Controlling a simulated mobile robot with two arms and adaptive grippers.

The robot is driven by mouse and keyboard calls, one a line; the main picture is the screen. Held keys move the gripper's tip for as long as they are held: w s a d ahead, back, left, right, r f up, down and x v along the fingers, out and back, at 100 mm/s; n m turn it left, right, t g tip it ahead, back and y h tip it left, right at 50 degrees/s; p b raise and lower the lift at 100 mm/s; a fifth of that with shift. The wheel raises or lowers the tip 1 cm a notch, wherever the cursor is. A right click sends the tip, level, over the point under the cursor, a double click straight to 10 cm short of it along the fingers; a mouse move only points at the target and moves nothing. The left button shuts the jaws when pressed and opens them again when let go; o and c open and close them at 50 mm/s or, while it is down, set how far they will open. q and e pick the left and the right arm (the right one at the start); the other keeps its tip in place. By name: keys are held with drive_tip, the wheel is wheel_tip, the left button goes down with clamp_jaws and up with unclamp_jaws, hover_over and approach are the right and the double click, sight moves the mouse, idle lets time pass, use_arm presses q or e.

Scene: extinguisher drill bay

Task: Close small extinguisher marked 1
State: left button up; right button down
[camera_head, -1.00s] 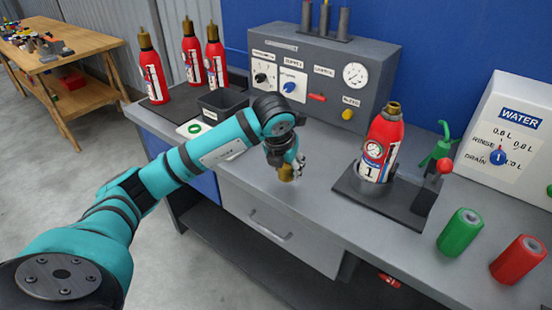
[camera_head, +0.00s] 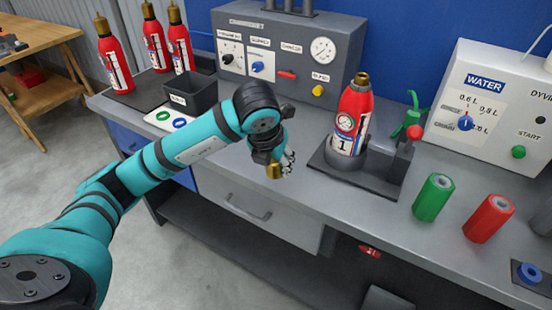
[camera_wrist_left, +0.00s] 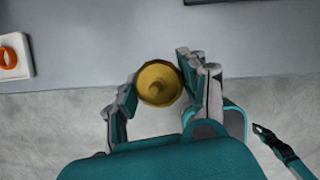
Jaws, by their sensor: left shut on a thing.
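The small red extinguisher marked 1 (camera_head: 345,142) stands upright in a dark holder (camera_head: 372,176) on the bench. Its top shows a short brass neck (camera_head: 361,79), lower than the tops of the other extinguishers. My left gripper (camera_head: 279,165) is shut on a brass cap (camera_head: 274,171). It holds the cap over the bench's front area, to the left of the extinguisher and apart from it. In the left wrist view, the round brass cap (camera_wrist_left: 158,84) sits between the two fingers, its stepped face towards the camera.
Behind stands a grey gauge panel (camera_head: 290,60). A green clamp (camera_head: 408,118) and red knob stand right of the holder. A dark bin (camera_head: 190,96) and three extinguishers are left.

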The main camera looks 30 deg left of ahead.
use_arm(q)
drive_tip(key=s+d+f+n+g, duration=0.1)
drive_tip(key=s+n+g, duration=0.3)
drive_tip(key=n, duration=1.3)
drive_tip(key=s+d+f+n+g, duration=0.2)
drive_tip(key=s+n+g, duration=0.3)
drive_tip(key=s+n, duration=0.5)
drive_tip(key=shift+s+d+f+n, duration=0.2)
drive_tip(key=shift+d+n, duration=0.65)
drive_tip(key=shift+n, duration=3.05)
